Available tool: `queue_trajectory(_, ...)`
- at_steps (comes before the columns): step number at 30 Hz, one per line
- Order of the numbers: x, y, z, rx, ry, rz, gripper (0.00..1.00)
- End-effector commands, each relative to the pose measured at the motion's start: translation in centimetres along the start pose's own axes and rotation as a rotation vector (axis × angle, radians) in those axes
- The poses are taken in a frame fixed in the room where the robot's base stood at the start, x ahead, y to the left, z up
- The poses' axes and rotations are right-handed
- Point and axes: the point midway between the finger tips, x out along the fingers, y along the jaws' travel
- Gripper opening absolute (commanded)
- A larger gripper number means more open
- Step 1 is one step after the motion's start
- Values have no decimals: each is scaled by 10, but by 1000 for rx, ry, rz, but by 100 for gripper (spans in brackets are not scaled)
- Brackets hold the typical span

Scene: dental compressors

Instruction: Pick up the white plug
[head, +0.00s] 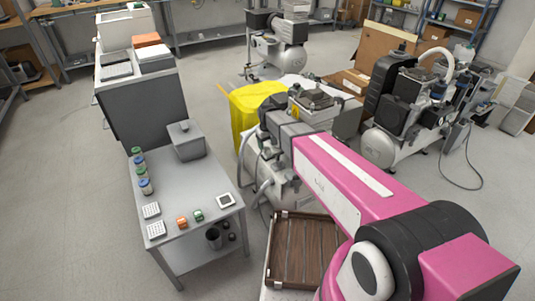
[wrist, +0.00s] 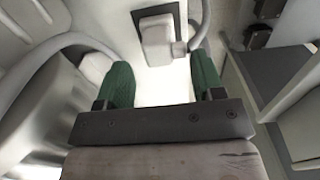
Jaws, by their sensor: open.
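In the wrist view my gripper (wrist: 163,75) is open, with its two green fingers apart and nothing between them. A pale, block-shaped fitting that looks like the white plug (wrist: 157,38) shows beyond the fingertips, roughly centred between them. It sits against a dark square part and has a stubby round piece on its right side. I cannot tell how far it is from the fingertips. In the head view my pink arm reaches over the middle compressor (head: 281,133). My gripper and the plug are hidden there.
Pale hoses (wrist: 45,62) curve close to the left finger. A grey table (head: 187,220) with jars and small items stands left of the compressor. Another compressor (head: 382,146) stands right.

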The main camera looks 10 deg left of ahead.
Motion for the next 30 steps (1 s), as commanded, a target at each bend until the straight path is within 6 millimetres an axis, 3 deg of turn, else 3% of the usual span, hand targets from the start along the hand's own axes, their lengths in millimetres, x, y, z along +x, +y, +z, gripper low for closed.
queue_trajectory(9, 41, 2, 1, 0, -2, 0, 62)
queue_trajectory(17, 45, 2, 1, 0, 0, 0, 62)
queue_trajectory(22, 45, 2, 1, 0, 0, 0, 6)
queue_trajectory(30, 44, 2, 1, 0, 0, 0, 7)
